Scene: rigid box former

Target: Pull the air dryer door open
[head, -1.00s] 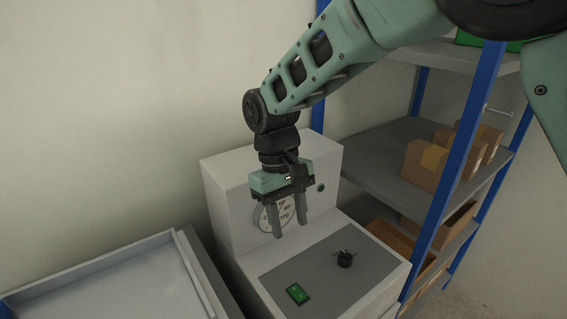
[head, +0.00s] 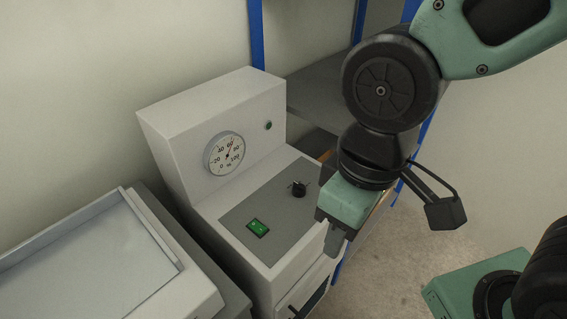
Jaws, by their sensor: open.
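The air dryer is a white box-shaped machine (head: 205,105) in the middle of the head view, with a round dial (head: 224,153) on its raised back part. Its grey top panel (head: 240,215) carries a green switch and a black knob. The door (head: 297,290) is on the lower front, only partly in view at the bottom edge, with a dark handle (head: 309,300). Whether the door is ajar cannot be told. My gripper (head: 337,243) is open and empty, pointing down to the right of the machine's front edge. Its fingers are partly hidden behind one another.
A grey tray-like unit (head: 150,238) stands close to the left of the dryer. A blue-posted shelf rack (head: 320,90) stands behind and to the right. Bare floor (head: 400,270) shows at the front right.

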